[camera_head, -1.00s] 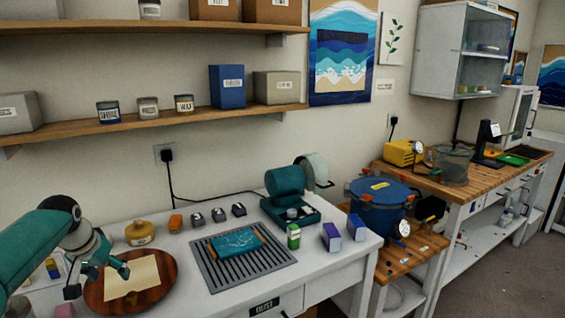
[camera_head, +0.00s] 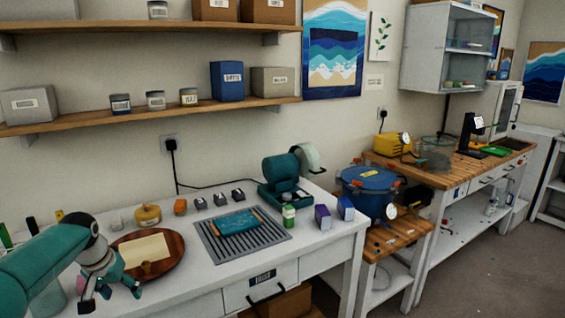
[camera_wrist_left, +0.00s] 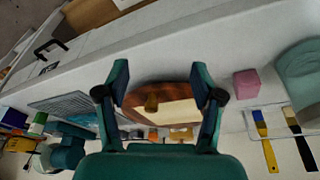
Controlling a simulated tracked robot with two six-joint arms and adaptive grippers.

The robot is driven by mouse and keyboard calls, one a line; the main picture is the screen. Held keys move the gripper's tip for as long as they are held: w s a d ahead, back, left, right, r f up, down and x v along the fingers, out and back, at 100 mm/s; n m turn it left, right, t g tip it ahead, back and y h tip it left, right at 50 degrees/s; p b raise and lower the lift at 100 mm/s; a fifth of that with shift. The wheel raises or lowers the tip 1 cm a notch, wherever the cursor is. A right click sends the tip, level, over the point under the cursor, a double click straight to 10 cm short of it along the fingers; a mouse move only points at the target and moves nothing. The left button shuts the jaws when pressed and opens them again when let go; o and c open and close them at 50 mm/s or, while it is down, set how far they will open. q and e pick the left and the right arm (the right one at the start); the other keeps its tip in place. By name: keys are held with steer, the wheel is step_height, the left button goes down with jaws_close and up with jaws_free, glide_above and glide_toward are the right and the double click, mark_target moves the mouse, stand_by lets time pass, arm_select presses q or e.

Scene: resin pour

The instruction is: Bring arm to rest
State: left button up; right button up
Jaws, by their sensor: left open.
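My left gripper (camera_head: 112,291) is at the lower left of the head view, near the table's front edge and in front of the round wooden board. It is open and empty. In the left wrist view, the two fingers of my left gripper (camera_wrist_left: 160,88) stand wide apart, with the board (camera_wrist_left: 180,92) visible beyond and between them. The round brown board (camera_head: 172,240) carries a cream sheet (camera_head: 146,250) and a small brown piece (camera_head: 146,267). My right gripper does not show.
The white table (camera_head: 215,285) also holds a grey slatted rack (camera_head: 268,247) with a teal piece (camera_head: 237,222), a yellow pot (camera_head: 148,215) and a teal machine (camera_head: 281,170). Brushes (camera_wrist_left: 268,145) and a pink block (camera_wrist_left: 246,84) show in the wrist view. A blue pressure pot (camera_head: 369,192) stands right.

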arm_select(q)
steer(key=s+d+f+m+g+h, duration=0.1)
steer(key=s+d+f+g, duration=0.1)
steer(key=s+d+f, duration=0.5)
steer(key=s+d+f+g+h, duration=0.15)
steer(key=d+f, duration=0.25)
steer(key=f, duration=0.5)
steer(key=s+d+f+m+g, duration=0.1)
steer(key=s+d+f, duration=0.5)
steer(key=f, duration=0.3)
steer(key=s+d+f+n+t, duration=0.1)
steer(key=s+d+f, duration=0.2)
steer(key=s, duration=0.5)
steer(key=s+d+f+n+t+h, duration=0.1)
steer(key=s+d+f, duration=0.3)
steer(key=s, duration=0.5)
steer(key=shift+d+f+n, duration=0.15)
steer(key=shift+d+n, duration=0.35)
steer(key=shift+d, duration=0.8)
steer(key=shift+h, duration=0.25)
